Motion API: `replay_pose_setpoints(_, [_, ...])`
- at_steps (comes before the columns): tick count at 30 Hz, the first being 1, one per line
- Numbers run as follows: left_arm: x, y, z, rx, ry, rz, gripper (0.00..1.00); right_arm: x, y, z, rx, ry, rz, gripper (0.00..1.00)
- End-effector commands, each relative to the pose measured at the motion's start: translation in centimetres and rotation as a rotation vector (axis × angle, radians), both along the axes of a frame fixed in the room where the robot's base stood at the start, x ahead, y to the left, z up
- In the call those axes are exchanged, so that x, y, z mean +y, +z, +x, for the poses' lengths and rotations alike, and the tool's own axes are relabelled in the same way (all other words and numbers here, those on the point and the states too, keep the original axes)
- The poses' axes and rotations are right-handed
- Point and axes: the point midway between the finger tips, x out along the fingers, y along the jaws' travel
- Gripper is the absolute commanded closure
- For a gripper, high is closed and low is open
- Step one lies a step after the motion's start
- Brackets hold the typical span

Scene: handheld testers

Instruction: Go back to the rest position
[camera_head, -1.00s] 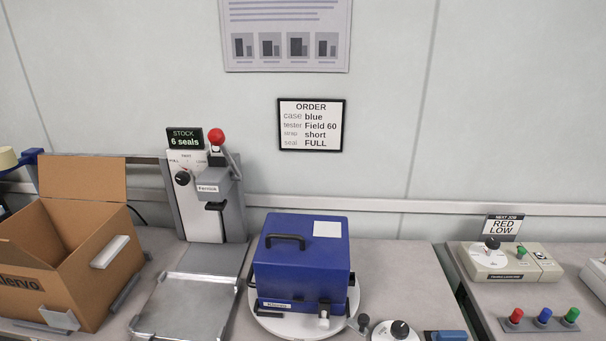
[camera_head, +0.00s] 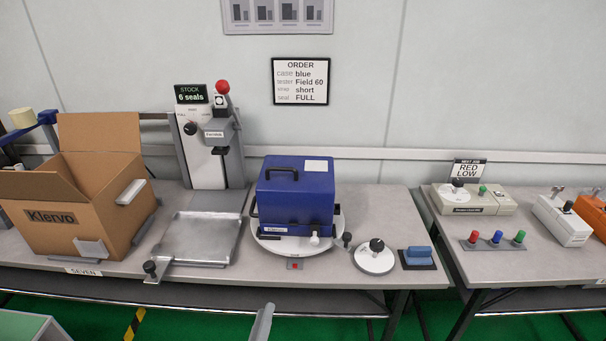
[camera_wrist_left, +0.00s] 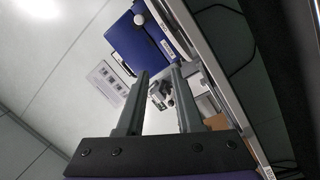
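The grey tip of my left gripper (camera_head: 262,322) shows at the bottom edge of the head view, in front of the bench and below its top. In the left wrist view my left gripper (camera_wrist_left: 160,76) has its two fingers apart with nothing between them. The blue case (camera_head: 296,195) stands closed on the white round turntable (camera_head: 270,245), with a white label on top. It also shows beyond the fingers in the left wrist view (camera_wrist_left: 137,42). My right gripper is in neither view.
An open cardboard box (camera_head: 110,215) stands at the left, beside a metal tray (camera_head: 200,238) and the seal press (camera_head: 205,150). A white dial (camera_head: 374,260) and a blue pad (camera_head: 418,257) lie right of the case. Testers (camera_head: 470,198) stand on the right bench. Green floor shows in front.

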Motion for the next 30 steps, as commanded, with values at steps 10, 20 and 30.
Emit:
replay_pose_setpoints(10, [5.7, -9.4, -6.3, 0.673, -0.148, 0.704, 0.65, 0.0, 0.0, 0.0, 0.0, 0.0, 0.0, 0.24])
replay_pose_setpoints(20, [9.9, -10.9, -17.7, 1.088, -0.424, 1.017, 0.65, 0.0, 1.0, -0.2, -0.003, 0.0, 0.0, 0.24])
replay_pose_setpoints(30, [9.7, 0.1, -17.9, 1.045, -0.398, 1.015, 0.65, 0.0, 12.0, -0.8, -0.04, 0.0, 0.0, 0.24])
